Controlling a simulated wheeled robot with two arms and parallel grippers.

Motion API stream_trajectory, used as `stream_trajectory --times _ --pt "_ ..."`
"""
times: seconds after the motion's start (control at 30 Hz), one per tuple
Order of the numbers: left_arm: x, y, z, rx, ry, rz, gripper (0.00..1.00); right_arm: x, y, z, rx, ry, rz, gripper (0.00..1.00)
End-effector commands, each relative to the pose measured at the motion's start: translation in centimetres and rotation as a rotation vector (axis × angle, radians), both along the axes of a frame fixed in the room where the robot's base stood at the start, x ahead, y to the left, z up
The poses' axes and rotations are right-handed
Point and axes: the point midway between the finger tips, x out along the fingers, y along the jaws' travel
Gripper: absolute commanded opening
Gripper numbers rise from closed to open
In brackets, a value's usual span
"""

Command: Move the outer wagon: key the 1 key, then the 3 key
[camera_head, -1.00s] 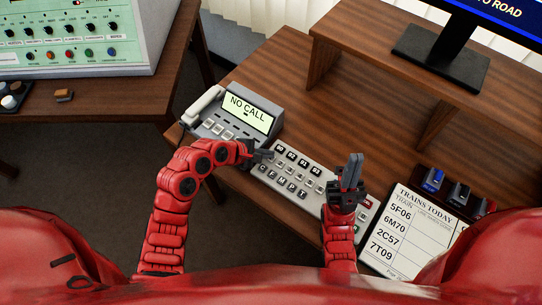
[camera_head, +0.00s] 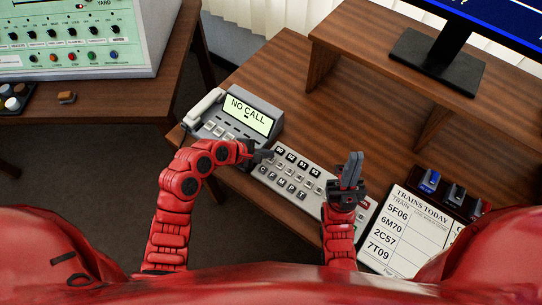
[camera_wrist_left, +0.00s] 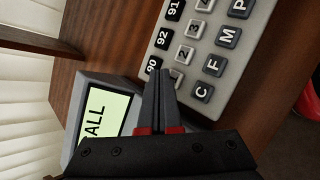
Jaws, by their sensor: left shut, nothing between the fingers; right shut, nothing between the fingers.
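The light grey keypad (camera_head: 327,205) lies on the brown desk, with a row of black keys, grey number keys and grey letter keys. My left gripper (camera_head: 268,155) is shut and empty at the keypad's left end. In the left wrist view its fingertips (camera_wrist_left: 163,73) are over the near end of the number row, beside the 2 key (camera_wrist_left: 183,53). They cover the place of the 1 key, and I cannot tell whether they touch it. The 3 key (camera_wrist_left: 195,27) is clear of the fingers. My right gripper (camera_head: 350,168) is shut and empty, pointing up above the keypad's right end.
A grey telephone unit (camera_head: 247,117) reading "NO CALL" stands left of the keypad. A raised wooden shelf (camera_head: 400,85) with a monitor stands behind. A green panel (camera_head: 75,50) is at far left.

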Motion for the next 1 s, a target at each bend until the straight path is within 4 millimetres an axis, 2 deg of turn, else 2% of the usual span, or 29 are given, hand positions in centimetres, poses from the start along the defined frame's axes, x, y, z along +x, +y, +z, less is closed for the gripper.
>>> stream_trajectory --times 0.3,0.7,1.0 --pt "-0.2 -0.3 0.1 0.0 0.0 -0.002 0.0 0.0 0.0 0.3 0.0 0.0 0.0 0.0" --pt "-3.0 -4.1 0.4 -0.002 0.0 -0.003 0.0 0.0 0.0 3.3 0.0 0.0 0.0 0.0" --pt "-4.4 -5.9 0.0 0.001 0.001 -0.002 0.0 0.0 0.0 4.3 0.0 0.0 0.0 0.0"
